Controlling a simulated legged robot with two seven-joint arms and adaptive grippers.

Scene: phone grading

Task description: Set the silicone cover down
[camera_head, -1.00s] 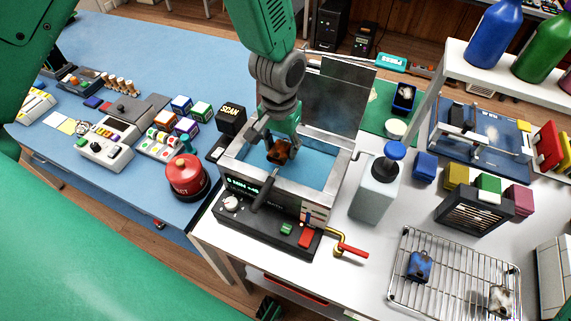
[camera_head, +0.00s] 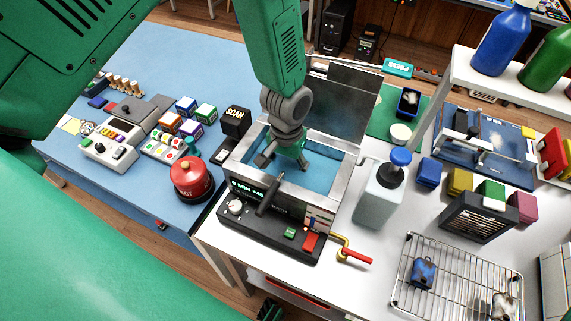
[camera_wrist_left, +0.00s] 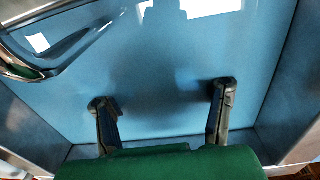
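My left gripper (camera_head: 284,163) is low inside the open metal bath (camera_head: 329,208), which has a blue interior. In the left wrist view, its two dark fingers (camera_wrist_left: 165,100) are spread wide with nothing between them, above the plain blue bath surface. I cannot see the silicone cover for certain; no brown piece shows in the bath in either current view, and the gripper hides part of it. My right gripper is not in view.
The bath's raised lid (camera_head: 341,105) stands behind the gripper. A soap bottle (camera_head: 378,198) is close on the right. A wire rack (camera_head: 450,300) holds a blue piece (camera_head: 424,272) and a whitish piece (camera_head: 503,305). A red canister (camera_head: 191,180) is left.

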